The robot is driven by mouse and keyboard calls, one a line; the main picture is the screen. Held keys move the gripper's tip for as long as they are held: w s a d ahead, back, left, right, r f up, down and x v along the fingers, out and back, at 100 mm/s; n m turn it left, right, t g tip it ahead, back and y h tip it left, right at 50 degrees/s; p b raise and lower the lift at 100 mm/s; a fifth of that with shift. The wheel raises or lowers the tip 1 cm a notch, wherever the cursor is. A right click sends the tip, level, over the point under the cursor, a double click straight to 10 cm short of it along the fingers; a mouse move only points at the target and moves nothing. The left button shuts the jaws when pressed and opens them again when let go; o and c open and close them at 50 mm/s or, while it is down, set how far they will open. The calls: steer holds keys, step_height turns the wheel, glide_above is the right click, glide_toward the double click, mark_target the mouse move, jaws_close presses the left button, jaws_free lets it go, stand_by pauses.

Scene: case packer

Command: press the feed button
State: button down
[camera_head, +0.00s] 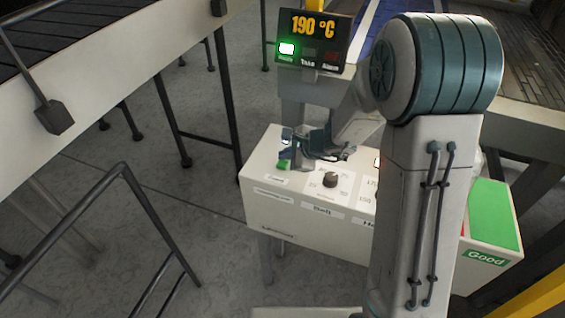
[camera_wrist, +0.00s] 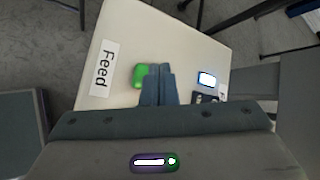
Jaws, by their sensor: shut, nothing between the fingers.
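The feed button is a small green button (camera_head: 283,165) at the left end of the white control box's top. In the wrist view the green button (camera_wrist: 140,76) shows beside the label "Feed" (camera_wrist: 102,68). My gripper (camera_head: 286,155) is shut and empty, pointing down at the button. In the wrist view the fingertips (camera_wrist: 159,70) overlap the button's right edge. I cannot tell whether they touch it. My arm hides part of the control box.
The control box (camera_head: 290,215) also carries a black knob (camera_head: 330,180). A display (camera_head: 313,40) reads 190 °C with a lit green lamp. A green "Good" bin (camera_head: 492,215) is at right. Conveyors stand at left and back right. A dark rail (camera_head: 150,215) is at front left.

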steer(key=shift+f, duration=0.15)
stand_by(0.4)
steer(key=shift+f+b, duration=0.3)
steer(key=shift+b, duration=0.4)
